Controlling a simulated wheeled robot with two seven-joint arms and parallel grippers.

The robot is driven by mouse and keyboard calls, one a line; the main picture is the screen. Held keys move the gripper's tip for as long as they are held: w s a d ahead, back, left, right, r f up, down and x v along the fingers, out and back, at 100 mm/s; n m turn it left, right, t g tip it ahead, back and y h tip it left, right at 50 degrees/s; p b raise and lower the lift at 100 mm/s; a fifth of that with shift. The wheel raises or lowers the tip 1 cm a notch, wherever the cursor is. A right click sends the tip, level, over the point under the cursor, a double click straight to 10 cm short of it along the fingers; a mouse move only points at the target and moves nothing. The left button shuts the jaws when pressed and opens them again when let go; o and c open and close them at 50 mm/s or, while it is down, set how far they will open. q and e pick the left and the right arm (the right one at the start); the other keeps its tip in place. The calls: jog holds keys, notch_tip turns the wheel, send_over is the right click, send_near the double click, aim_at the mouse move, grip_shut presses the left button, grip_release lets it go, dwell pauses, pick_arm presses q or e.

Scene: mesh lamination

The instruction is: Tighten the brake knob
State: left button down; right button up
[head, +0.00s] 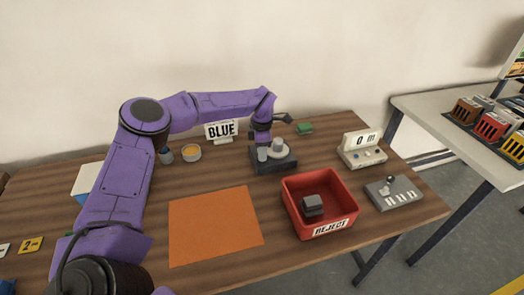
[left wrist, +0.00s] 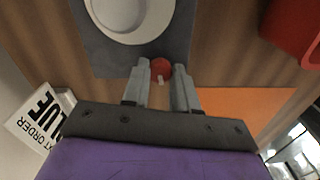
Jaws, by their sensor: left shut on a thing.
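The brake knob (left wrist: 161,68) is small, round and red, at the edge of a dark grey base plate (left wrist: 95,45) that carries a round pale part (left wrist: 128,15). In the head view this device (head: 286,165) stands at the back middle of the wooden table, and the knob is hidden there. My left gripper (left wrist: 161,82) is shut on the knob, one finger on each side of it. In the head view my left gripper (head: 263,140) points down over the device. My right gripper is not in view.
A red REJECT bin (head: 318,188) with a grey block (head: 312,205) stands in front of the device. An orange mat (head: 215,225) lies front left. A BLUE sign (head: 221,130) stands behind. A counter (head: 361,150) and a grey switch box (head: 393,193) are at right.

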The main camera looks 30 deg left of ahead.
pick_arm(q)
jog(key=shift+m, duration=0.6)
jog(key=c, duration=0.9)
grip_release()
jog(key=shift+r, duration=0.1)
jog(key=shift+r, duration=0.35)
jog(key=shift+a+r+b, duration=0.1)
jog(key=shift+r+b, duration=1)
jog(key=shift+r, duration=3.75)
